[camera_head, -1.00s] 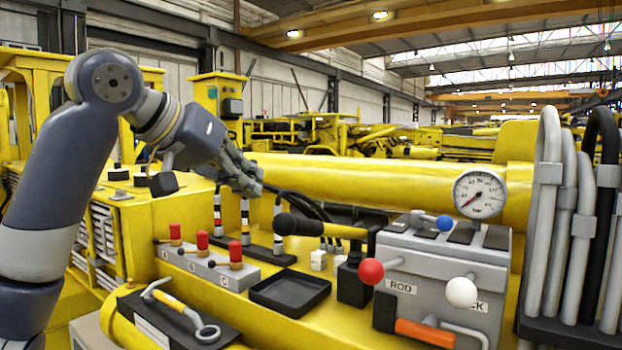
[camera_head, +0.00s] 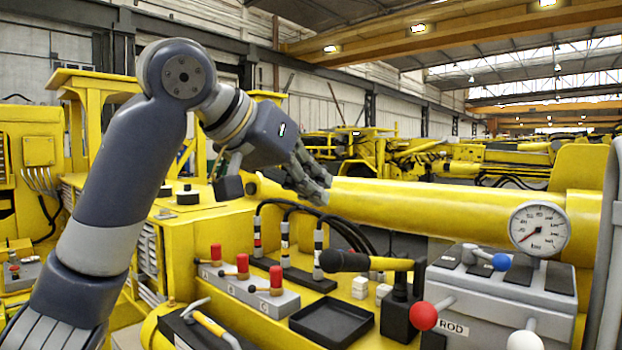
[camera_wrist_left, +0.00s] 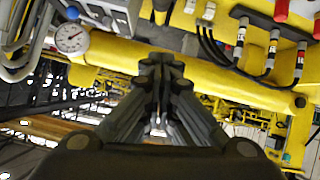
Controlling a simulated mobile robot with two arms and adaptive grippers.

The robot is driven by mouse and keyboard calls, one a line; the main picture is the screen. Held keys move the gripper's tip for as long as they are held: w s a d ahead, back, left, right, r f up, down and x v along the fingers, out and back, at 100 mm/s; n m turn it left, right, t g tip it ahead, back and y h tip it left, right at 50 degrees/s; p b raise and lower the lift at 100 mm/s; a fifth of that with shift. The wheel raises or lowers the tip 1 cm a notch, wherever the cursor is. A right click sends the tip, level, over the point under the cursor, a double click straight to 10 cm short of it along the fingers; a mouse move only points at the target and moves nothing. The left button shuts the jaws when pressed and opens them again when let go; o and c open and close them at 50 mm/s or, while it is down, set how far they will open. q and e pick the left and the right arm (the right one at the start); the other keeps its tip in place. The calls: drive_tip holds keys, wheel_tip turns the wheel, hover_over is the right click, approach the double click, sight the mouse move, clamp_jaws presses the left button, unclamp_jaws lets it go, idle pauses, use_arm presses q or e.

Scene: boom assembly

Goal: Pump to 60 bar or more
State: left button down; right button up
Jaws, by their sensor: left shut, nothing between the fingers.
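The round white pressure gauge (camera_head: 540,230) stands on top of the grey block at the right. Its red needle points to the lower left, in the low part of the dial; the exact figure is too small to read. The gauge also shows in the left wrist view (camera_wrist_left: 72,38). A yellow lever with a black grip (camera_head: 345,262) sticks out to the left from a black base, near the block. My left gripper (camera_head: 318,187) is shut and empty, in front of the yellow boom and above the lever, apart from it. My right gripper is not in view.
Red-topped valves (camera_head: 242,266) stand on a grey strip, with hose fittings (camera_head: 285,245) behind. A black tray (camera_head: 331,322) sits in front of the lever. Red (camera_head: 424,316) and white (camera_head: 525,341) knobs stick out from the block. The yellow boom (camera_head: 450,208) runs behind.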

use_arm(q)
drive_tip(key=w+d+f+p, duration=0.1)
drive_tip(key=f, duration=0.1)
drive_tip(key=w+d+f+p, duration=0.1)
drive_tip(key=f, duration=0.1)
drive_tip(key=w+d+f+p, duration=0.1)
drive_tip(key=shift+w+d+f+p, duration=0.3)
drive_tip(key=shift+f, duration=0.1)
drive_tip(key=shift+s+a+f, duration=0.15)
drive_tip(key=shift+s+f, duration=0.3)
drive_tip(key=shift+f, duration=0.25)
drive_tip(key=shift+w, duration=0.1)
